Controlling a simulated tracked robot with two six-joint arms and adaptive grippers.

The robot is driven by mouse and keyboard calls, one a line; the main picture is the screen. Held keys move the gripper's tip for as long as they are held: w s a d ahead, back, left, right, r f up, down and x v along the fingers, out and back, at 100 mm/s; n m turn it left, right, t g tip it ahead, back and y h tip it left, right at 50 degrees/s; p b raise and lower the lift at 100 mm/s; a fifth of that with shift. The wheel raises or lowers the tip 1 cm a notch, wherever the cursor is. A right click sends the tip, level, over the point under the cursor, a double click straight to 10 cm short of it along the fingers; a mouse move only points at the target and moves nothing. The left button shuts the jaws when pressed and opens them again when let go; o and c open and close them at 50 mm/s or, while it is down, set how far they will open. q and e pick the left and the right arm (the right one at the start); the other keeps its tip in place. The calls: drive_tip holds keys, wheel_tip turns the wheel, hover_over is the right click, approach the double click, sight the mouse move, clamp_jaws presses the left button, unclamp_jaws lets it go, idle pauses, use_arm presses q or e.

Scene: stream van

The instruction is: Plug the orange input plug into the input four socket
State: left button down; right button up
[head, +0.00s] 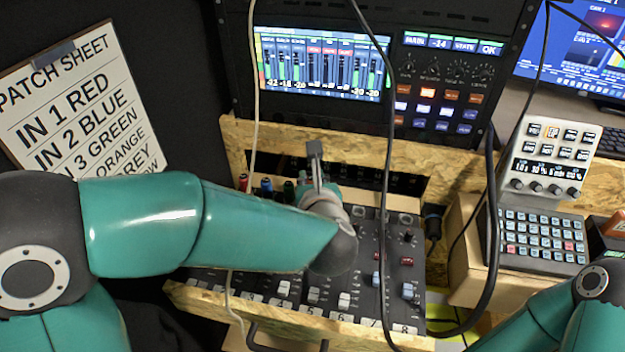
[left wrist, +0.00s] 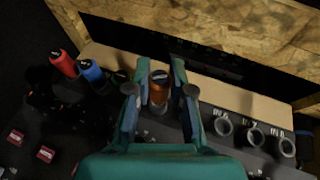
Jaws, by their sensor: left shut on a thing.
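The orange plug (left wrist: 159,88) is upright between the two fingers of my left gripper (left wrist: 160,95), which is shut on it. It stands over the socket row where input four lies, right of the blue plug; the socket is hidden beneath it, and I cannot tell how deep it sits. In the head view my left gripper (head: 316,168) is at the back of the mixer, and the plug is hidden there. The red plug (left wrist: 63,64) and blue plug (left wrist: 91,70) stand to the left. A green plug (head: 288,190) shows in the head view. My right gripper is out of view.
Empty sockets IN 6 (left wrist: 222,126), IN 7 (left wrist: 253,136) and IN 8 (left wrist: 286,147) lie to the right. A wooden panel (left wrist: 240,40) rises behind the row. A black cable (head: 386,180) hangs in front of the mixer. The patch sheet (head: 75,105) is at left.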

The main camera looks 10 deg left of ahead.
use_arm(q)
drive_tip(key=shift+b, duration=0.45)
idle(0.4)
drive_tip(key=shift+f+b, duration=1.35)
drive_tip(key=shift+b, duration=0.45)
drive_tip(key=c, duration=0.9)
unclamp_jaws()
drive_tip(key=shift+c, duration=0.2)
drive_tip(key=v, duration=1.1)
drive_tip(key=shift+s+d+r, duration=0.15)
drive_tip(key=shift+s+d, duration=0.05)
drive_tip(key=shift+s, duration=0.3)
